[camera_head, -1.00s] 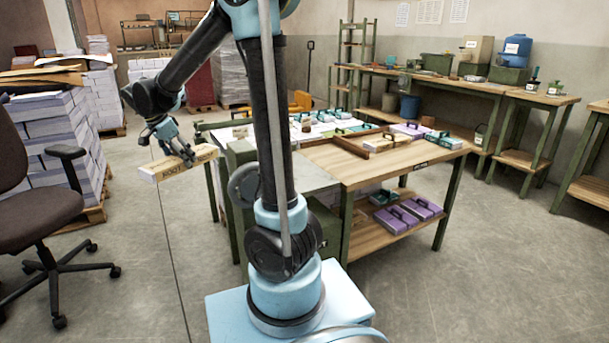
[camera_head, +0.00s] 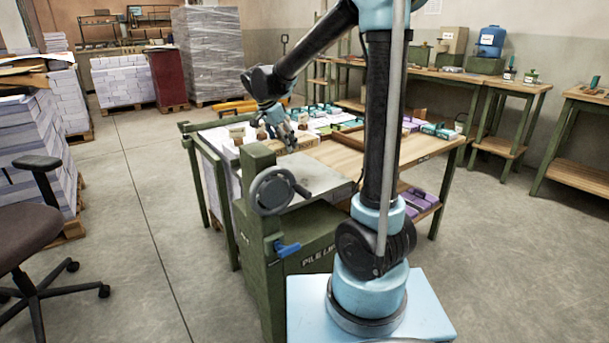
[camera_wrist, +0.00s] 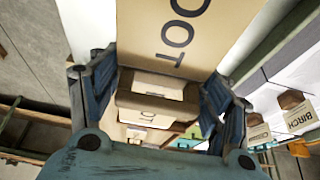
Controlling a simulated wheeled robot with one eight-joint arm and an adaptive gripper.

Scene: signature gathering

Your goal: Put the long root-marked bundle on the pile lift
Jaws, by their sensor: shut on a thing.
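The long tan bundle marked ROOT (camera_head: 303,142) is in my gripper (camera_head: 284,137), which is shut on it. In the wrist view, its tan face (camera_wrist: 180,35) with the letters OOT stretches up from between the fingers (camera_wrist: 160,95). The pile lift (camera_head: 310,255) is the green machine with a handwheel and a grey flat plate (camera_head: 315,183) on top. In the head view, the bundle is beyond the plate, toward the worktable. I cannot tell whether it touches anything beneath it.
The worktable (camera_head: 345,158) carries several bundles and a brown wooden frame. Blocks labelled BIRCH (camera_wrist: 297,118) are at the right in the wrist view. The lift's grey plate looks bare. An office chair (camera_head: 40,230) stands left.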

